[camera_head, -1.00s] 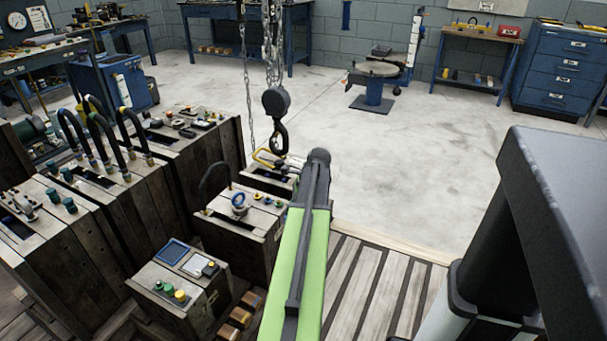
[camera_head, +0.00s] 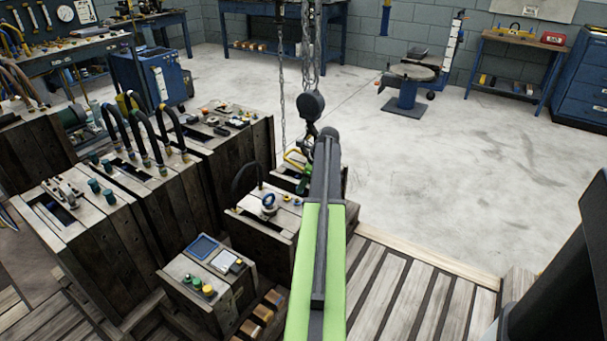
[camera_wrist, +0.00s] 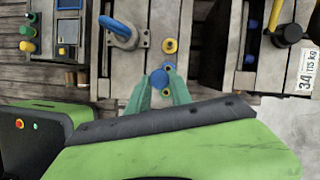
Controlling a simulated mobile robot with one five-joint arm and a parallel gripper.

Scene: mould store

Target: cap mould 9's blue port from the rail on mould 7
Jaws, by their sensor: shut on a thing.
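My gripper (camera_wrist: 160,87) shows in the wrist view, its two teal fingers shut on a round blue cap (camera_wrist: 160,80). A yellow-ringed port (camera_wrist: 170,46) and a small blue port (camera_wrist: 168,66) lie just beyond the fingers. A yellow-green ring (camera_wrist: 166,92) shows between the fingers. I cannot tell the cap's height above the mould. In the head view this mould (camera_head: 255,232) stands left of my green arm, which hides the gripper. No mould numbers are readable.
A chain hook (camera_head: 310,108) hangs close behind my arm. A small crate (camera_head: 210,280) with green and yellow knobs stands front left. Larger moulds with black hoses (camera_head: 145,130) crowd the left. A black knob (camera_wrist: 290,34) rises at right in the wrist view. Open floor lies behind right.

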